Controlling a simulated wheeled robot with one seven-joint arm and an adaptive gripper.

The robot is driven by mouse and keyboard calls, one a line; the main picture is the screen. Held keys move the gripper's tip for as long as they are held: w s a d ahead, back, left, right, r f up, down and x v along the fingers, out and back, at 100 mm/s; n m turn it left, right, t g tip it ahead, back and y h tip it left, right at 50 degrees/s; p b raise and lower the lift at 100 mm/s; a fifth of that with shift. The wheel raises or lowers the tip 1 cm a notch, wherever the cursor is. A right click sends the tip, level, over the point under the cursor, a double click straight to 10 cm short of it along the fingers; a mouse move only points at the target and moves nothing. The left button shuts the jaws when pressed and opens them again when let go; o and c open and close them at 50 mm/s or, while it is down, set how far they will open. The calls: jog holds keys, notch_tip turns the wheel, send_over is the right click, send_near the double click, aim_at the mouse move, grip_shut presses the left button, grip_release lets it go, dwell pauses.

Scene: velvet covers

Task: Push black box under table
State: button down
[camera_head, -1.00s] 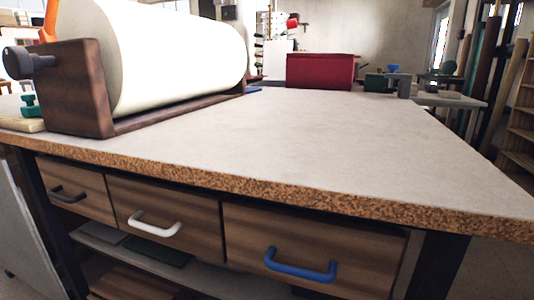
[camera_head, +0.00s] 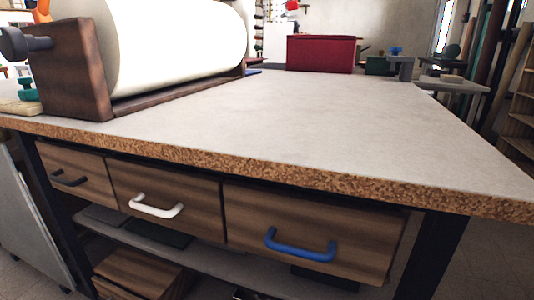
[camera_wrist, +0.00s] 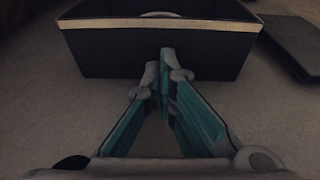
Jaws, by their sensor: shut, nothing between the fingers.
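The black box (camera_wrist: 110,56) shows in the wrist view, open at the top, with a pale tan rim and a light curved thing inside. My gripper (camera_wrist: 160,66) has teal-sided fingers that are shut and empty. Its tips are at the box's near wall; I cannot tell whether they touch it. The table (camera_head: 300,130) fills the head view, with a pale top, a cork-like edge, dark legs and a shelf (camera_head: 215,258) below. I cannot make out the box or my gripper in the head view.
Drawers with black, white (camera_head: 156,207) and blue (camera_head: 298,247) handles hang under the tabletop. Dark flat things (camera_head: 158,233) lie on the shelf, and a wooden box (camera_head: 135,272) is lower. A dark flat thing (camera_wrist: 294,42) lies right of the box.

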jog(key=shift+w+d, duration=0.25)
jog(key=shift+w, duration=0.4)
jog(key=shift+w+d, duration=0.25)
jog(key=shift+w, duration=0.35)
jog(key=shift+s+a+p, duration=0.1)
jog(key=shift+s+a, duration=0.5)
jog(key=shift+s, duration=0.95)
jog(key=shift+s+a+p, duration=0.1)
jog(key=shift+s+a, duration=0.55)
jog(key=shift+s, duration=0.95)
jog(key=shift+s+a+p, duration=0.1)
jog(key=shift+s+a, duration=0.5)
jog(key=shift+s, duration=0.95)
